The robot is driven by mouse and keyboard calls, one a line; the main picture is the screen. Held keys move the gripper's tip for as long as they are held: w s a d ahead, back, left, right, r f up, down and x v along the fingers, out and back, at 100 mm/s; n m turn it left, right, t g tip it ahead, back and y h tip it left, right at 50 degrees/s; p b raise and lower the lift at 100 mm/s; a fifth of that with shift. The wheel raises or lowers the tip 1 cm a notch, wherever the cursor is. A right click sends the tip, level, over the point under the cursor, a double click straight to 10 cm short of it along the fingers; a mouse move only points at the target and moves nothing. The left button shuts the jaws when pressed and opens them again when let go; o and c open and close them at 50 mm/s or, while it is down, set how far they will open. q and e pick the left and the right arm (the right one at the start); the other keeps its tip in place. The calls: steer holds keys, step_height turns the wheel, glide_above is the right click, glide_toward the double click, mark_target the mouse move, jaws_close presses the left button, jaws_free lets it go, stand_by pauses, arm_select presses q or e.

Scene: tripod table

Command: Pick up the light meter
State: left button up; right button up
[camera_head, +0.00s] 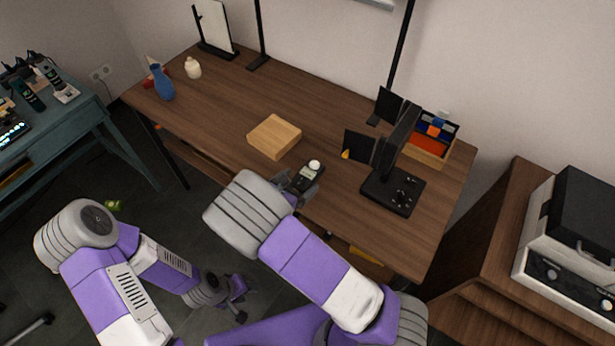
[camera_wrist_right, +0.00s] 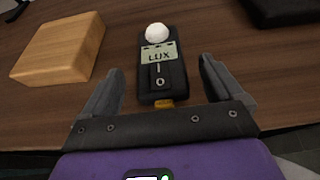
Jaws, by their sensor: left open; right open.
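The light meter (camera_head: 308,175) is a small dark device with a white dome and a "LUX" display. It lies on the wooden table (camera_head: 345,205) near the front edge. In the right wrist view the light meter (camera_wrist_right: 161,68) lies ahead of and partly between the fingers of my right gripper (camera_wrist_right: 158,88). The fingers are apart, with a gap on each side of it. In the head view my right gripper (camera_head: 302,190) is at the light meter, partly hidden by my wrist. My left gripper (camera_head: 228,297) hangs low over the floor, away from the table.
A wooden block (camera_head: 274,137) lies left of the light meter. A black stand (camera_head: 393,190) stands to its right, with a tray of coloured items (camera_head: 433,143) behind. A blue bottle (camera_head: 162,83) and a white bottle (camera_head: 192,68) stand at the far left. Much of the table's left part is clear.

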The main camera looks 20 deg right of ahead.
steer(key=shift+x, duration=0.9)
steer(key=c, duration=1.1)
